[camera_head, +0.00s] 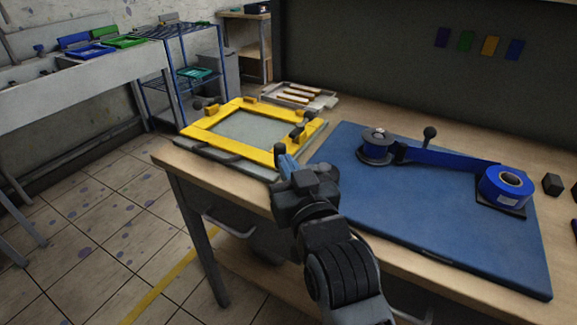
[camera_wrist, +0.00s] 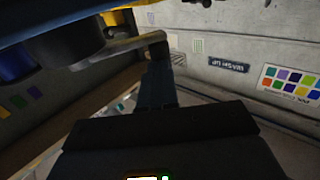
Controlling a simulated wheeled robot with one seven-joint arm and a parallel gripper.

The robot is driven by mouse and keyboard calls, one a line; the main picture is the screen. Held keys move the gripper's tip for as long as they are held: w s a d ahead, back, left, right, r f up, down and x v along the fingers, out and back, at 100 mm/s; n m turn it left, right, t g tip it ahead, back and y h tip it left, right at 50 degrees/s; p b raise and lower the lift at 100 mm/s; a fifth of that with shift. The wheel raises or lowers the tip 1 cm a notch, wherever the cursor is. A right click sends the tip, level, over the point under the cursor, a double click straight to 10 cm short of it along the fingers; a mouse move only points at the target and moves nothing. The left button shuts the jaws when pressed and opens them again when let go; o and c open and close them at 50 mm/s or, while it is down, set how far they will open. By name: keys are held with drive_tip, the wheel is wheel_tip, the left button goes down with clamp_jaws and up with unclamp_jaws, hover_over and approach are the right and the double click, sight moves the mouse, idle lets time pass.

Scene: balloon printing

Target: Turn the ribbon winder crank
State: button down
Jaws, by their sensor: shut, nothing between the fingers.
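The ribbon winder stands on the blue mat (camera_head: 345,195) in the head view, with a dark, blue-topped spool (camera_head: 376,145). An upright dark knob (camera_head: 429,134), seemingly the crank handle, stands to the right of the spool. A blue ribbon (camera_head: 450,160) runs right to a blue roll (camera_head: 506,184). My gripper (camera_head: 286,152) is shut and empty, left of the spool and in front of the yellow frame. In the wrist view my fingers (camera_wrist: 158,85) point up, close to a grey bar (camera_wrist: 120,46); I cannot tell whether they touch it.
A yellow screen frame (camera_head: 195,133) lies at the table's left end. A tray of wooden-handled tools (camera_head: 300,95) is behind it. A small dark block (camera_head: 552,184) sits at the right. The mat's front part is clear.

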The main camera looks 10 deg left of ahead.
sight(284, 148)
drive_tip(key=shift+w+a+f+m+t+h+b, duration=0.15)
drive_tip(key=shift+w+a+m+t+h+b, duration=0.15)
drive_tip(key=shift+m+h+b, duration=0.25)
drive_tip(key=shift+w+a+f+m+t+h+b, duration=0.1)
drive_tip(key=shift+w+a+m+t+h+b, duration=0.2)
drive_tip(key=shift+h+b, duration=0.35)
drive_tip(key=m+h+b, duration=0.1)
drive_tip(key=b, duration=0.1)
drive_tip(key=w+m+t+h+b, duration=0.1)
drive_tip(key=h+b, duration=0.1)
drive_tip(key=b, duration=0.1)
drive_tip(key=w+m+h+b, duration=0.1)
drive_tip(key=h+b, duration=0.1)
drive_tip(key=b, duration=0.1)
drive_tip(key=shift+a+f, duration=0.15)
drive_tip(key=shift+a, duration=0.25)
drive_tip(key=h+b, duration=0.1)
drive_tip(key=w+m+h+b, duration=0.1)
drive_tip(key=m+h+b, duration=0.1)
drive_tip(key=b, duration=0.1)
drive_tip(key=shift+w+a+r+m, duration=0.1)
drive_tip(key=shift+w+r+m, duration=0.1)
drive_tip(key=shift+r+m, duration=0.05)
drive_tip(key=shift+w+r+h+b, duration=0.1)
drive_tip(key=shift+w+h+b, duration=0.2)
drive_tip(key=shift+w+b, duration=0.2)
